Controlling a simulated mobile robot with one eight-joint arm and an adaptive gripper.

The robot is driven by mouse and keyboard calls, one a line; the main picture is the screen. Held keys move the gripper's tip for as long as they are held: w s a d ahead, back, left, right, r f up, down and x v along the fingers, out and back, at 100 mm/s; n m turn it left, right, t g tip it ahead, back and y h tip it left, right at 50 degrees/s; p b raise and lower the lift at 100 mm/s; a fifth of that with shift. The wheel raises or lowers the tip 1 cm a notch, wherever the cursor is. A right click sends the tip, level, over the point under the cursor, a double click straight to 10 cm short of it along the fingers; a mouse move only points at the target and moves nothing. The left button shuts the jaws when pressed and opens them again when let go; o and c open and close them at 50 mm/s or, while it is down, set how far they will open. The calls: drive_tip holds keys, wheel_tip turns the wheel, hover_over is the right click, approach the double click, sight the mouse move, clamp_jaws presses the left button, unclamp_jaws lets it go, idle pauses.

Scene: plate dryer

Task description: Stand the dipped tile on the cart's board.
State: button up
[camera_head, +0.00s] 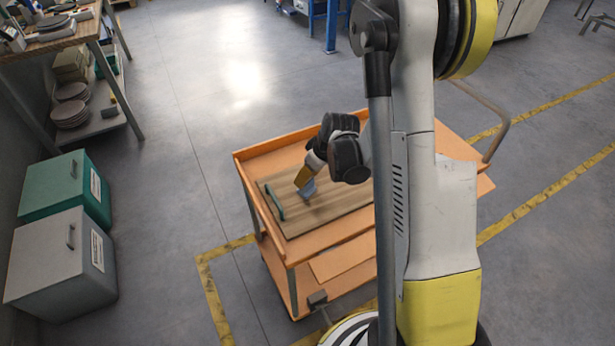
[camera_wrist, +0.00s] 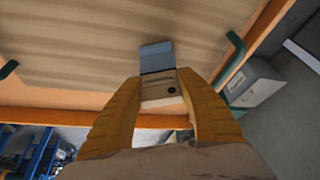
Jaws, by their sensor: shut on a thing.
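My gripper (camera_head: 305,180) is over the wooden board (camera_head: 335,211) on the orange cart, left of the board's middle in the head view. Its yellow fingers (camera_wrist: 160,84) are shut on the tile (camera_wrist: 156,57). The tile has a blue-grey end, a dark line across it, and a pale part with a dark dot between the fingers. In the head view the blue-grey end (camera_head: 308,190) points down toward the board and looks tilted. I cannot tell whether it touches the board. The board also fills the upper wrist view (camera_wrist: 80,50).
The board has a green handle (camera_head: 274,202) at its left end. The orange cart (camera_head: 246,166) has raised rims and a lower shelf. Green (camera_head: 60,187) and grey (camera_head: 60,265) bins stand on the floor at left. The board is otherwise bare.

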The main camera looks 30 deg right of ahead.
drive_tip(key=shift+f, duration=0.15)
drive_tip(key=o, duration=1.2)
drive_tip(key=p+v, duration=0.4)
drive_tip(key=v, duration=0.7)
drive_tip(key=shift+s+a+r+m+t+h, duration=0.3)
drive_tip(key=shift+s+a+r+m+t, duration=0.35)
drive_tip(key=shift+s+a+r, duration=1.9)
drive_tip(key=shift+s+a+r+m+t+h, duration=0.35)
drive_tip(key=shift+s+a+r+m, duration=0.45)
drive_tip(key=shift+s+a+r, duration=1.65)
drive_tip(key=shift+s+a+r+m+t+h, duration=0.25)
drive_tip(key=shift+s+a+r+m+t, duration=0.4)
drive_tip(key=shift+s+a+r, duration=1.9)
drive_tip(key=d+r, duration=0.2)
drive_tip(key=shift+s+r, duration=0.4)
